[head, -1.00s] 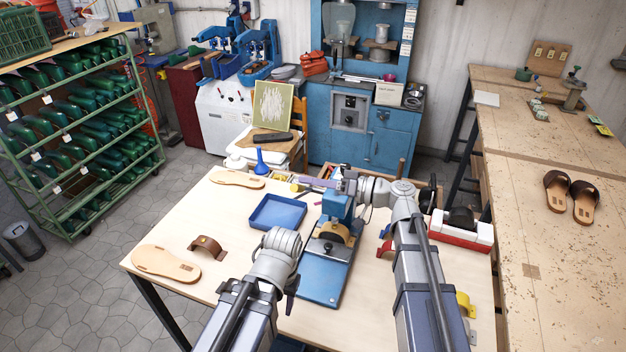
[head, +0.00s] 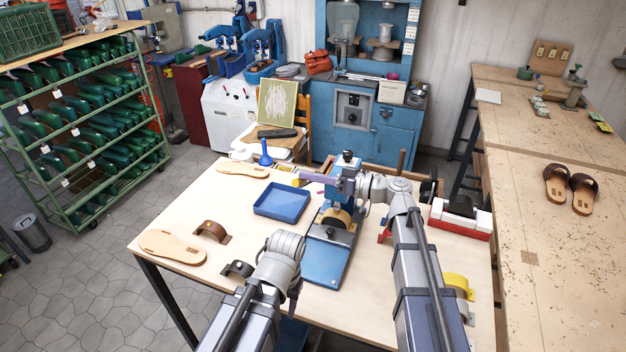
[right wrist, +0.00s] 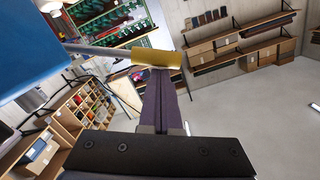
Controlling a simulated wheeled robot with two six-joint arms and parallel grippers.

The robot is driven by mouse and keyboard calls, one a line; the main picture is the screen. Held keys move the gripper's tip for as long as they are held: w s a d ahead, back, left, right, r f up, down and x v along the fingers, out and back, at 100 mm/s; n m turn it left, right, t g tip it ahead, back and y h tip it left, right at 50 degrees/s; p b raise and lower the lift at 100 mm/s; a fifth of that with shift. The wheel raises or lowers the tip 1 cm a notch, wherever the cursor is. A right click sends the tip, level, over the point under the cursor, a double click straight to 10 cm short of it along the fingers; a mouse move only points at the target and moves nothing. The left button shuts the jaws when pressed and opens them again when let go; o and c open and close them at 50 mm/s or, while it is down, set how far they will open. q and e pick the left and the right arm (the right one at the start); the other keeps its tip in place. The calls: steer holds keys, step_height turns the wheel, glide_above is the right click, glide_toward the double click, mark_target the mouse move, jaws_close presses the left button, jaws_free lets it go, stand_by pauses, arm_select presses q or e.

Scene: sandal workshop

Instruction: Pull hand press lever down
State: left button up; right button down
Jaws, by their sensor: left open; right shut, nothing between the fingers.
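The blue hand press (head: 346,170) stands on the work table (head: 190,278), with its blue base plate (head: 326,262) towards me. Its lever shows in the right wrist view as a grey rod with a brass-coloured grip (right wrist: 156,58). My right gripper (head: 318,178) is shut and empty, beside the press head. In the right wrist view its dark purple fingers (right wrist: 160,100) reach up to the brass grip, which lies across their tips; I cannot tell if they touch. My left gripper (head: 294,288) is open at the near edge of the table, its fingers mostly hidden by its wrist.
A blue tray (head: 282,202), sandal soles (head: 172,247), a brown strap (head: 212,231) and a blue funnel (head: 264,155) lie left of the press. A red-and-white box (head: 460,220) stands right. A bench (head: 540,240) with finished sandals runs along the right.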

step_height(320, 180, down, 12)
steer(key=s+a+n+b, duration=0.1)
steer(key=s+n+b, duration=0.1)
steer(key=n+b, duration=0.6)
steer(key=shift+s+b, duration=0.3)
steer(key=shift+b, duration=1.2)
steer(key=shift+r, duration=0.1)
step_height(320, 180, up, 5)
steer(key=s+p, duration=0.2)
steer(key=p, duration=0.3)
steer(key=v, duration=1)
steer(key=shift+w+t, duration=0.15)
steer(key=shift+t, duration=0.15)
steer(key=shift+d, duration=0.1)
